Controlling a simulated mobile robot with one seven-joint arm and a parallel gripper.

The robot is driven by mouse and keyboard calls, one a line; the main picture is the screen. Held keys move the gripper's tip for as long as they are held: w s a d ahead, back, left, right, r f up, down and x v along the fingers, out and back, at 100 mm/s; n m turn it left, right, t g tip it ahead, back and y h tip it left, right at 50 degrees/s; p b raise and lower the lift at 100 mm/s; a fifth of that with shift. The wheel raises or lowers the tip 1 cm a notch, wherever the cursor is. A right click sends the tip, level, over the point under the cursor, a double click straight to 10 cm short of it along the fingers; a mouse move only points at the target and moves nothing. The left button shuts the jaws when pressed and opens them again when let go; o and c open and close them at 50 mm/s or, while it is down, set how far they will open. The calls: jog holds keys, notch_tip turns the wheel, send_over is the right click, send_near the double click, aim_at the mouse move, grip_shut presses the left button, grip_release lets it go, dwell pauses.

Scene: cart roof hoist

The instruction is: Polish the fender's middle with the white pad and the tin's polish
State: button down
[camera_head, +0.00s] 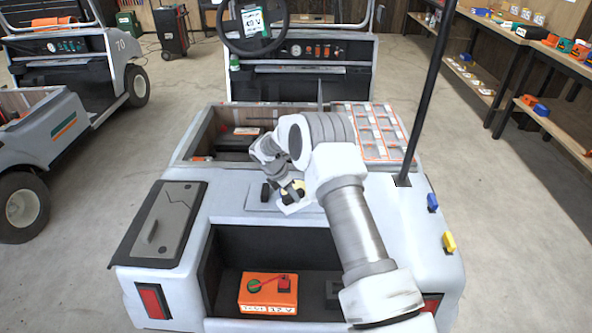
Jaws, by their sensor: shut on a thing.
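My gripper (291,194) is over the cart's flat rear deck, close to a small black handle (265,192). It is shut on a small pale thing (297,208), which may be the white pad; my wrist and fingers partly cover it. A yellowish round part (292,188) shows among the fingers, and I cannot tell what it is. Whether the pale thing touches the deck is unclear. The cart's pale grey right fender (418,225) lies beyond my arm, with a blue clip (433,202) and a yellow clip (449,241) on its edge. I cannot make out the polish tin.
An orange battery (268,295) sits in the open rear bay. A grey-lidded box (160,225) is at the left. A divided tray (370,132) and a black post (428,95) stand at the right.

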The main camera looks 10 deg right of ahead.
jog(key=shift+w+d+r+n+t+y+b, duration=1.15)
jog(key=shift+w+d+n+y+b, duration=0.4)
jog(key=shift+w+n, duration=3.75)
jog(key=shift+w+f+b, duration=0.2)
jog(key=shift+f+b, duration=1.45)
jog(key=shift+f, duration=1.4)
jog(key=shift+s+f+b, duration=0.1)
jog(key=shift+f+b, duration=0.4)
jog(key=shift+f, duration=0.1)
jog(key=shift+r, duration=0.1)
notch_tip(320, 180, up, 7)
jog(key=p, duration=0.4)
jog(key=shift+r+m, duration=0.1)
jog(key=shift+m, duration=0.2)
